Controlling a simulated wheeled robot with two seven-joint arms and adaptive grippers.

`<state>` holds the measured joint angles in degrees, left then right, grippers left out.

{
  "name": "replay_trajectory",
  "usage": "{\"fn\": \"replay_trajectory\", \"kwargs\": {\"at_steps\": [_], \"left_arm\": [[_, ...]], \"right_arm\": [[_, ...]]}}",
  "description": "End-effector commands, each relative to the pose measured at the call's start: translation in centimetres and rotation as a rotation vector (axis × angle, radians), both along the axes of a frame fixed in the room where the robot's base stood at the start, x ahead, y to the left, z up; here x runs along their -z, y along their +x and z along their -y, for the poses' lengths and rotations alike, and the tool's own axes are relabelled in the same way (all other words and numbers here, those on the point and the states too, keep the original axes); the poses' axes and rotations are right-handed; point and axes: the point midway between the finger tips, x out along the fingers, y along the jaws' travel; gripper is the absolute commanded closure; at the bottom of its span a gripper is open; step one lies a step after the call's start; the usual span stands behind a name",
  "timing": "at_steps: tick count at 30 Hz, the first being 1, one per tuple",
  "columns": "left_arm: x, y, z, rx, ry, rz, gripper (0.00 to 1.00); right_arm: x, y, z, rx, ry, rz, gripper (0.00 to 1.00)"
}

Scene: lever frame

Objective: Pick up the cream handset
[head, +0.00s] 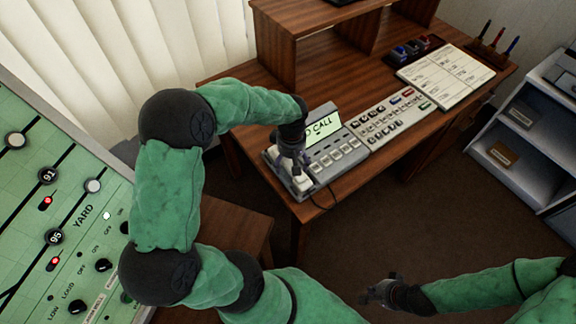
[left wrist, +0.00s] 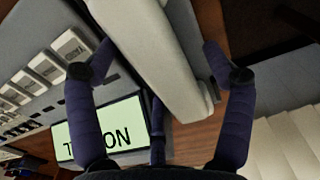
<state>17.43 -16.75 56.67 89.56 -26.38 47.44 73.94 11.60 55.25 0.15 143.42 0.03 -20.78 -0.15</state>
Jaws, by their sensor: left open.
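The cream handset (left wrist: 160,60) lies on the left end of a grey desk phone (head: 322,160) with a lit display. In the head view only a part of the handset (head: 302,184) shows below my left gripper (head: 292,165). In the left wrist view the handset runs between the two fingers of my left gripper (left wrist: 158,52), one on each side. The gripper is open, and I cannot tell whether either finger touches the handset. My right gripper (head: 378,292) is low at the front right, away from the desk, with nothing seen in it.
The wooden desk (head: 345,68) also bears a key panel (head: 395,115), a printed sheet (head: 445,75) and a pen holder (head: 490,50). A green control board (head: 60,200) stands at the left, and a grey shelf (head: 520,150) at the right. A cord hangs at the desk's front edge.

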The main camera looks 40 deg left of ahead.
Motion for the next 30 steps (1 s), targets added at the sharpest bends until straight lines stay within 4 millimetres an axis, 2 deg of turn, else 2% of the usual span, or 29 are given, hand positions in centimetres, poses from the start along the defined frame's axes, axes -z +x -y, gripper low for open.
{"fn": "replay_trajectory", "kwargs": {"at_steps": [4,5,9,12,23,30], "left_arm": [[-0.1,0.0,0.0,0.0,0.0,0.001,0.18],[-0.1,0.0,0.0,0.0,0.0,0.001,0.24],[-0.1,0.0,0.0,0.0,0.0,0.001,0.64],[-0.1,0.0,0.0,0.0,0.0,0.0,0.86],[-0.3,0.1,-0.1,0.0,0.0,0.0,0.87],[-1.6,0.4,-0.7,0.002,0.0,0.001,0.87]], "right_arm": [[-0.1,0.0,0.0,0.0,0.0,0.001,1.0],[-0.1,0.0,0.0,0.0,0.0,0.001,1.0],[-0.1,0.0,0.0,0.0,0.0,0.001,1.0],[-0.1,0.0,0.0,0.0,0.0,0.001,1.0],[-0.3,0.0,0.0,0.0,0.0,0.001,1.0],[-1.3,0.0,0.0,0.0,0.0,0.001,1.0]]}}
